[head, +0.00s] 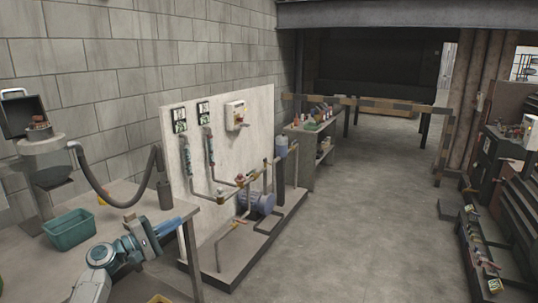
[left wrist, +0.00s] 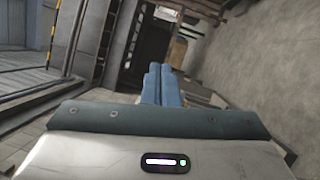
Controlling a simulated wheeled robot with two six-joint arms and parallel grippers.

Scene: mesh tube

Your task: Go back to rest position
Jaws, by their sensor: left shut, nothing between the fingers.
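My left gripper (head: 180,222) is in the lower left of the head view, above the front part of the workbench (head: 125,192). Its two blue fingers are together with nothing between them. They point to the right, toward the pipe panel. In the left wrist view the shut blue fingers (left wrist: 160,84) point away into the room, and nothing touches them. My right gripper is in neither view.
A teal bin (head: 69,229) stands on the bench left of my left gripper. A pale panel (head: 225,130) with pipes and a blue pump (head: 262,203) stands right of the bench.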

